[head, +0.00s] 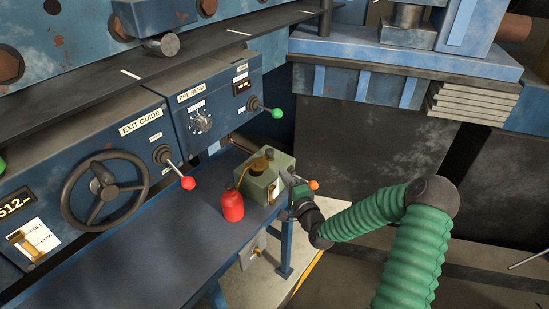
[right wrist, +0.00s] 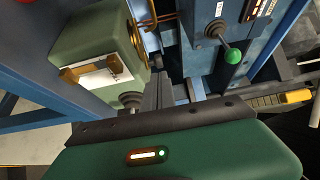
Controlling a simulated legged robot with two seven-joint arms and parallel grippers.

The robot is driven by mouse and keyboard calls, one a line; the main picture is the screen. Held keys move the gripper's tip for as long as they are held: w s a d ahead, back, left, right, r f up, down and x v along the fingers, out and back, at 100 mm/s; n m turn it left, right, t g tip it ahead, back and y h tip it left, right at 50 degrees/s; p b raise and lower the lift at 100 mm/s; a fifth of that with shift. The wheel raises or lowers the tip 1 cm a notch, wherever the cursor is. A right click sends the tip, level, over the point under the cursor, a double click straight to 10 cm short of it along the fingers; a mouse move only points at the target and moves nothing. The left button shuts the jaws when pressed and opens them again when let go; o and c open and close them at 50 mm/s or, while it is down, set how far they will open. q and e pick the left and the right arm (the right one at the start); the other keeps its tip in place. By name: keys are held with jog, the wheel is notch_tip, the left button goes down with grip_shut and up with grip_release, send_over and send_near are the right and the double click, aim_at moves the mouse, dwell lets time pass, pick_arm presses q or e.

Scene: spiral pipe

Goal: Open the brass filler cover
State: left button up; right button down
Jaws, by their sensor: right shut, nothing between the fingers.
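A green box (head: 264,185) stands at the far end of the blue bench. Brass-coloured parts and a small dark round piece show on its top. In the right wrist view the green box (right wrist: 85,45) is at upper left, with the brass filler cover (right wrist: 137,40) seen edge-on along its top face. I cannot tell whether the cover is raised. My right gripper (head: 288,178) is beside the box's right side. In the right wrist view its fingers (right wrist: 159,88) are together and empty, near the box's corner and apart from the cover. My left gripper is not in view.
A red can (head: 232,206) stands left of the box. The green-knobbed lever (head: 277,113) and red-knobbed lever (head: 188,183) stick out from the panels. The bench top (head: 150,262) in front is clear.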

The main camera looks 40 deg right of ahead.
aim_at(271, 155)
jog(key=p+x, duration=0.1)
jog(key=x, duration=0.6)
jog(key=shift+w+d, duration=0.1)
jog(key=shift+w, duration=0.05)
jog(key=shift+w+d+p, duration=0.1)
jog(key=shift+w+p, duration=0.25)
jog(key=shift+w, duration=0.2)
jog(key=shift+f, duration=0.1)
